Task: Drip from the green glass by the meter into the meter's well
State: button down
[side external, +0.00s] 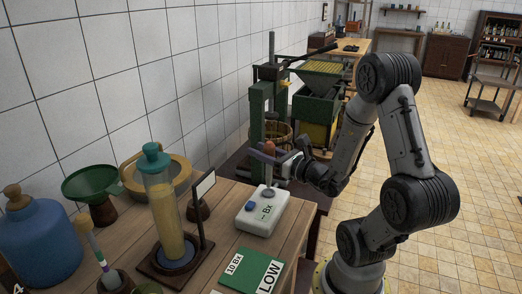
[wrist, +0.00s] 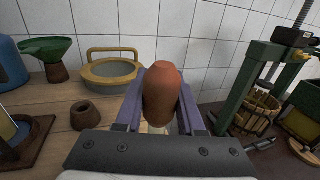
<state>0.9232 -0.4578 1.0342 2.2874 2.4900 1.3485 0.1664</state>
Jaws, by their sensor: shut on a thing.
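My gripper (side external: 270,158), with purple fingers, is shut on a dropper with a reddish-brown bulb (side external: 269,147). The bulb stands upright between the fingers in the wrist view (wrist: 162,95). The dropper's pale stem points down over the white meter (side external: 258,216). Its tip is at or just above the round metal well (side external: 268,193); I cannot tell if it touches or if a drop hangs there. The meter has a blue button (side external: 251,206) and its display reads "- Bx". The meter is hidden in the wrist view. I cannot make out a green glass by the meter.
A tall cylinder of yellow liquid (side external: 168,215) with a teal cap stands left of the meter. A green card (side external: 250,272) marked "10 Bx" and "LOW" lies in front. A small brown pot (wrist: 86,116), green funnel (wrist: 50,50) and blue demijohn (side external: 40,243) stand around.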

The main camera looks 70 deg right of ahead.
jog(key=shift+f, duration=0.3)
dwell(0.4)
jog(key=shift+f, duration=0.35)
jog(key=shift+f, duration=0.1)
dwell(0.5)
notch_tip(320, 180, up, 7)
dwell(0.7)
